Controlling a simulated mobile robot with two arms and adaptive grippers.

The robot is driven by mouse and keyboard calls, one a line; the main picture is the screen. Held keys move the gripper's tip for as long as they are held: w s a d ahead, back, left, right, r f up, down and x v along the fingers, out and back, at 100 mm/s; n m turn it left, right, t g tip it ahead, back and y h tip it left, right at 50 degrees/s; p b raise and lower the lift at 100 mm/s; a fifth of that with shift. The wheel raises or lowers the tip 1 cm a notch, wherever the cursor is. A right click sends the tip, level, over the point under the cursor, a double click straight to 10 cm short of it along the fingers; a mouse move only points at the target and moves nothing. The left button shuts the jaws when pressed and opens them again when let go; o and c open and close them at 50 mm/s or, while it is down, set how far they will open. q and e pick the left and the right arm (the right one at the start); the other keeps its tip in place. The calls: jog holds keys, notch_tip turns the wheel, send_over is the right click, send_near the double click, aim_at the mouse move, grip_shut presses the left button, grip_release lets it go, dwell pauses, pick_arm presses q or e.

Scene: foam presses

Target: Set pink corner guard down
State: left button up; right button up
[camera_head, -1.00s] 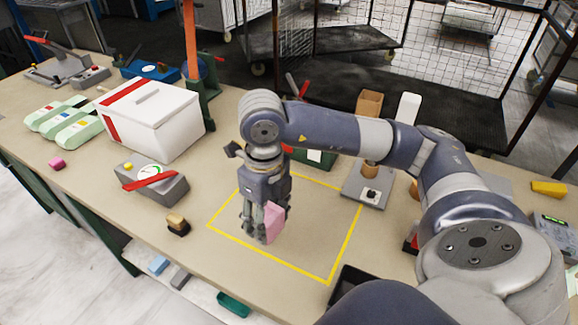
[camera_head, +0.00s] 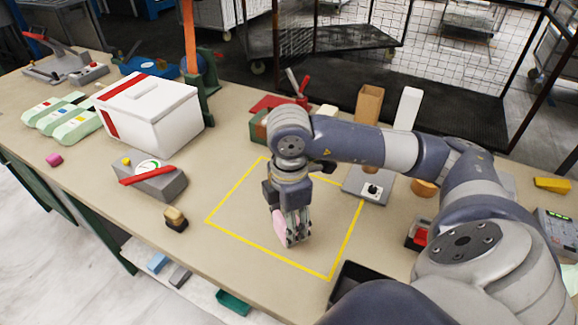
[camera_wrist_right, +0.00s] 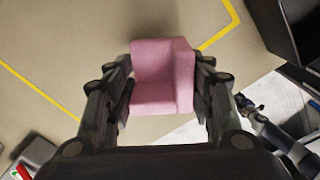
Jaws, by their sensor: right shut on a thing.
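The pink corner guard (camera_wrist_right: 163,75) is between the two fingers of my right gripper (camera_wrist_right: 163,85), which is shut on it. In the head view the pink corner guard (camera_head: 279,226) shows at the left side of the right gripper (camera_head: 291,236), partly hidden by the fingers. The gripper points down inside the yellow taped outline (camera_head: 240,247) on the table. I cannot tell whether the guard touches the table.
A black tray (camera_head: 345,290) stands at the outline's near right corner. A grey gauge box with a red bar (camera_head: 165,188) and a small black-and-tan block (camera_head: 175,219) lie to the left. The table inside the outline is otherwise clear.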

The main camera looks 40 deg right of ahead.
jog(key=shift+d+f+m, duration=0.1)
jog(key=shift+d+m, duration=0.05)
jog(key=shift+m, duration=0.55)
jog(key=shift+w, duration=0.35)
jog(key=w+d+p, duration=0.1)
jog(key=w, duration=0.3)
jog(key=w+d+p, duration=0.1)
jog(key=w+p, duration=0.1)
jog(key=w, duration=0.3)
jog(key=w+d+f+p, duration=0.1)
jog(key=w, duration=0.3)
jog(key=shift+w+d+f, duration=0.1)
jog(key=shift+w+d, duration=0.15)
jog(key=shift+w+d+f, duration=0.15)
jog(key=shift+w, duration=0.45)
notch_tip(320, 180, down, 3)
jog(key=shift+s+r+p, duration=0.1)
jog(key=shift+r+p, duration=0.1)
jog(key=shift+p, duration=0.8)
jog(key=shift+f, duration=0.5)
jog(key=shift+f, duration=0.15)
jog(key=o, duration=0.9)
jog(key=shift+c, duration=0.2)
